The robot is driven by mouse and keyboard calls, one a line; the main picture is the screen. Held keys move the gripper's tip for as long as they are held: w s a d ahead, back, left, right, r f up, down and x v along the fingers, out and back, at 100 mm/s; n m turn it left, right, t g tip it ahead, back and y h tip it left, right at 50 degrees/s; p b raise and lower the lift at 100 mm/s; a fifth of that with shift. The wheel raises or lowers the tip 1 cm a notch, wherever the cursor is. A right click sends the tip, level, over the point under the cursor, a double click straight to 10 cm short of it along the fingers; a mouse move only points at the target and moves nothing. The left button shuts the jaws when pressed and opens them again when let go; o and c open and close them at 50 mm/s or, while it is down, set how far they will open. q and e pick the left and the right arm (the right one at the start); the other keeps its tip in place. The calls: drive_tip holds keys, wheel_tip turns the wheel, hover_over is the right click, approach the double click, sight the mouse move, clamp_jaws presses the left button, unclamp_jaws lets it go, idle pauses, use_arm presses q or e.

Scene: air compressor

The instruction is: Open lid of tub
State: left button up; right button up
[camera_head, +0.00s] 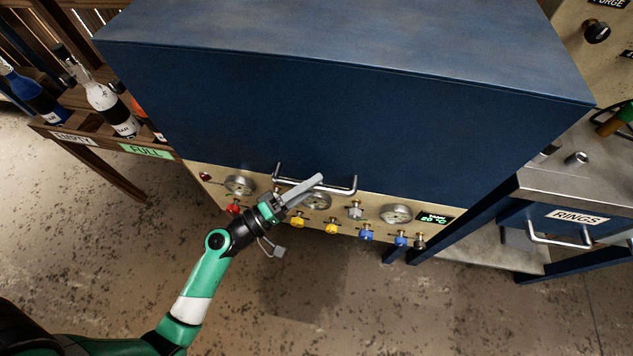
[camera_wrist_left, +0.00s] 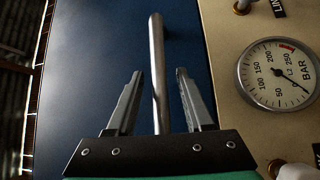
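The tub is a large dark blue box (camera_head: 330,115) with a closed flat lid (camera_head: 340,35) on top. A metal bar handle (camera_head: 342,191) runs along the lower front edge of its blue face. It also shows in the left wrist view as a grey bar (camera_wrist_left: 157,60). My left gripper (camera_head: 304,187) overlaps the handle in the head view. In the left wrist view its two fingers (camera_wrist_left: 160,72) are open, with the bar between them and a gap on both sides. How deep the bar sits between them is unclear. My right gripper is not in view.
Below the handle is a beige panel with gauges (camera_head: 396,214), coloured knobs (camera_head: 331,228) and a green display (camera_head: 433,218). A shelf with bottles (camera_head: 110,108) is at the left. A drawer labelled RINGS (camera_head: 577,217) is at the right. The floor in front is clear.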

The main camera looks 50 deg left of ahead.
use_arm(q)
clamp_jaws()
idle(1.3)
